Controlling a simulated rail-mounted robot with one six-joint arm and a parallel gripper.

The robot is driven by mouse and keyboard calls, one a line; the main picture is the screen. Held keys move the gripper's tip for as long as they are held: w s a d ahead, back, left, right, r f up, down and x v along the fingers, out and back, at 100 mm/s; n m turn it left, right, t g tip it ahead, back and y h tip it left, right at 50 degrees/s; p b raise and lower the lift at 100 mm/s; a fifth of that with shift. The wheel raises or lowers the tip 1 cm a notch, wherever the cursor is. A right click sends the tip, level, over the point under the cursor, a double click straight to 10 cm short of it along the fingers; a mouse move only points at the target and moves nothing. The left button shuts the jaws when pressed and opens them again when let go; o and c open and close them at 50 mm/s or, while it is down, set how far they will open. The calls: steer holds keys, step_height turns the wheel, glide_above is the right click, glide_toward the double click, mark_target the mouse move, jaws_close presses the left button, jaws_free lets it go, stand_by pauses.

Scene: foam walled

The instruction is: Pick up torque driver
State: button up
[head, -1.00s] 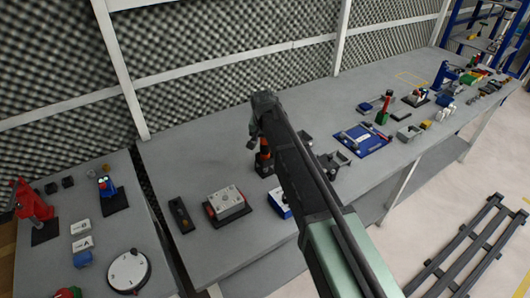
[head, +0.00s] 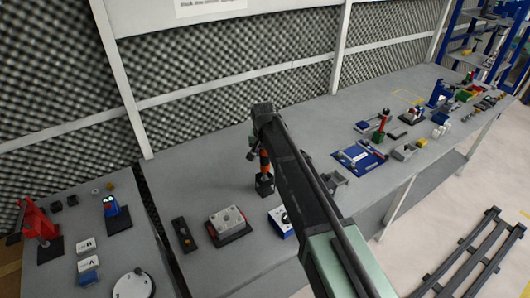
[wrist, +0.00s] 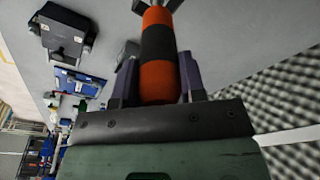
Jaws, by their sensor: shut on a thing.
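The torque driver is an orange and black cylinder (wrist: 158,55) in the wrist view. It stands between the two fingers of my gripper (wrist: 159,78), which is shut on it. In the head view the orange driver (head: 265,161) shows upright below my wrist, directly over a small black holder block (head: 265,185) on the bench. Whether its lower tip is still inside the holder cannot be told. My arm covers part of the bench to the right of it.
On the grey bench (head: 190,170), a grey box on a dark base (head: 229,222) and a slim black device (head: 184,235) stand front left. A blue-and-white item (head: 281,221) is close to my arm. A blue mat (head: 360,157) lies right. A foam wall (head: 240,70) stands behind.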

step_height(320, 180, up, 24)
steer(key=p, duration=2.2)
